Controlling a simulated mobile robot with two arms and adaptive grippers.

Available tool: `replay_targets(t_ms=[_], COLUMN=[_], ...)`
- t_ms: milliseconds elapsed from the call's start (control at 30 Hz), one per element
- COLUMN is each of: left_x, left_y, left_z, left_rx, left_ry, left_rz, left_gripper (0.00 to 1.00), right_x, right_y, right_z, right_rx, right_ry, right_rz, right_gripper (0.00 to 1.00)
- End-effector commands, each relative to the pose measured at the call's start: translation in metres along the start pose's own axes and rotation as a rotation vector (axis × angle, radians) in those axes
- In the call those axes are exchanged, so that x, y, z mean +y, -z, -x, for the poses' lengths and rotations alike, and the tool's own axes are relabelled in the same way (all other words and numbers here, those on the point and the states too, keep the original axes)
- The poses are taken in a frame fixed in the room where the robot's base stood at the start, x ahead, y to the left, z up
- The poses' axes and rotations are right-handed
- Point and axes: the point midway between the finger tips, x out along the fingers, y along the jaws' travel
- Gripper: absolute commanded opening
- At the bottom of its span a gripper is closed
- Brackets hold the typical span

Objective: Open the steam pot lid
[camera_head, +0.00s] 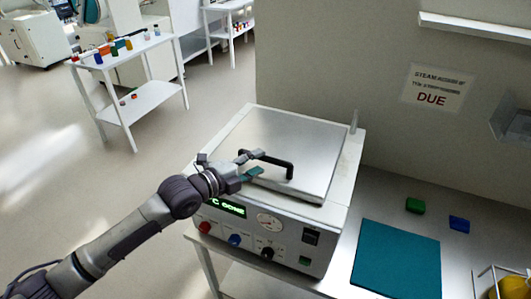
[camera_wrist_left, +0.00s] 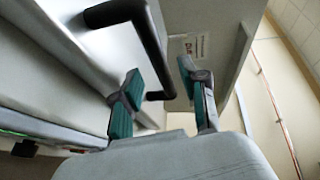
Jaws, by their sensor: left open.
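The steam pot is a white box-shaped machine (camera_head: 265,225) with knobs, a gauge and a green display on its front. Its flat metal lid (camera_head: 290,140) lies closed on top. A black bar handle (camera_head: 278,161) stands at the lid's front edge. My left gripper (camera_head: 250,164) is at the handle's left end, with its fingers spread. In the left wrist view, the black handle (camera_wrist_left: 150,45) runs down close to the teal-padded fingers of my left gripper (camera_wrist_left: 158,88). Whether the fingers touch the handle is unclear. My right gripper is out of view.
A teal mat (camera_head: 397,258), a green block (camera_head: 415,205) and a blue block (camera_head: 459,224) lie on the bench to the right. A wire rack (camera_head: 497,280) stands at the lower right. A wall rises behind the pot. Open floor lies to the left.

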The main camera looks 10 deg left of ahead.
Motion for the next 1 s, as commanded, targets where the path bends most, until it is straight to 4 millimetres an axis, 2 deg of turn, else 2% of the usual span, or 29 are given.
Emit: replay_targets(t_ms=[100,233,600,633,867,900,1000], left_x=[-0.003,-0.001,0.000,0.000,0.000,0.001,0.001], left_y=[0.000,0.000,0.000,0.000,0.000,0.000,0.000], left_z=[-0.019,-0.033,-0.039,-0.039,-0.039,-0.039,-0.039], left_rx=[0.000,0.000,0.000,0.000,0.000,-0.001,-0.001], left_ry=[0.001,0.000,0.000,0.000,0.000,0.000,0.000], left_rz=[0.001,0.001,-0.001,-0.001,-0.001,-0.001,-0.001], left_gripper=[0.43,0.43,0.43,0.42,0.03,0.00,0.00], right_x=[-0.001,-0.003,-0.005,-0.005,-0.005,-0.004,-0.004], right_y=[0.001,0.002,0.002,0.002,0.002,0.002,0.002], right_z=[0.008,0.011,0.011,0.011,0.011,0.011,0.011], right_rx=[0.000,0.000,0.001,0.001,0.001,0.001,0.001], right_ry=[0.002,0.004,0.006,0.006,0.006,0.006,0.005], right_rz=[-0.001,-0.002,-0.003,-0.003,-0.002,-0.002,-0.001], right_gripper=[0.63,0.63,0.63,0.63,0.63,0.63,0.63])
